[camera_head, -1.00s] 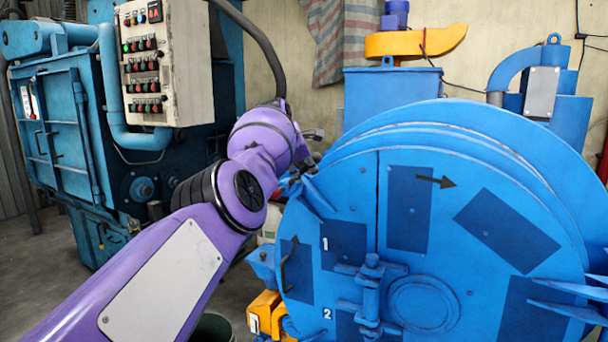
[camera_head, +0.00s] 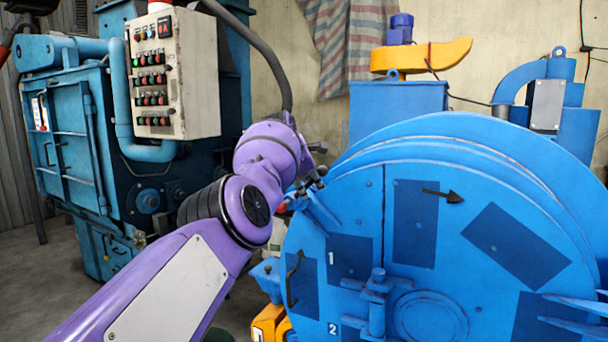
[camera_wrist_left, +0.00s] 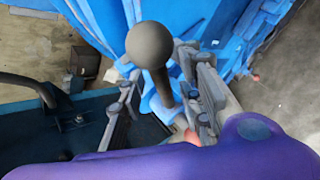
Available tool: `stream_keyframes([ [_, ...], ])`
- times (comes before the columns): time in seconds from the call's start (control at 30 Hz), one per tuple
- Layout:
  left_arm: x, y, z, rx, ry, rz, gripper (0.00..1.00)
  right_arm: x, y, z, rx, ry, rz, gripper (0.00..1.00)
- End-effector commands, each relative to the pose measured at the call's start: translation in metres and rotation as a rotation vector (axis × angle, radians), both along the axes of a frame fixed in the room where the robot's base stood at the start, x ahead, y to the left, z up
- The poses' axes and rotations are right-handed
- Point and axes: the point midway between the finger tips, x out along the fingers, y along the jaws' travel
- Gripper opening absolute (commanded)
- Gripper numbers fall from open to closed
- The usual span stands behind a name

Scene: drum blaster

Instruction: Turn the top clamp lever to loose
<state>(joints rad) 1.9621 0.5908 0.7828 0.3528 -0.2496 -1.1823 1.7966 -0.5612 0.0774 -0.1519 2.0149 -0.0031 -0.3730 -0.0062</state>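The blue drum door (camera_head: 365,200) fills the right of the head view. The top clamp lever, a rod with a dark grey ball knob (camera_wrist_left: 151,45), shows in the left wrist view. My left gripper (camera_head: 312,184) is at the door's upper left rim in the head view, small and partly hidden by my purple arm. In the left wrist view my left gripper (camera_wrist_left: 158,75) has its fingers apart, one on each side of the lever. The rod looks closer to the right finger; I cannot tell whether it touches. My right gripper is not in view.
A cream control box (camera_head: 172,75) and blue machinery (camera_head: 70,130) stand at the left. A hinged latch (camera_head: 376,300) sticks out from the door. A yellow part (camera_head: 270,322) is low beside the drum. Grey floor shows left of the drum.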

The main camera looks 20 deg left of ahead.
Motion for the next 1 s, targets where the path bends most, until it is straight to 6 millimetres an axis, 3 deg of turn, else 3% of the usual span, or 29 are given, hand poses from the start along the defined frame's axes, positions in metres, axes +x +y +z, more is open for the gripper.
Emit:
stream_keyframes([
  [0.3,-0.017,0.0,0.015,0.0,-0.001,0.0,0.32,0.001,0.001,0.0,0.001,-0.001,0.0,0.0],
  [0.7,-0.068,0.004,0.068,0.001,-0.005,0.002,0.32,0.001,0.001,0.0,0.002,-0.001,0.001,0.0],
  [1.0,-0.084,0.004,0.084,0.0,-0.001,0.001,0.32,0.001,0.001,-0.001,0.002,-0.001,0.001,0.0],
])
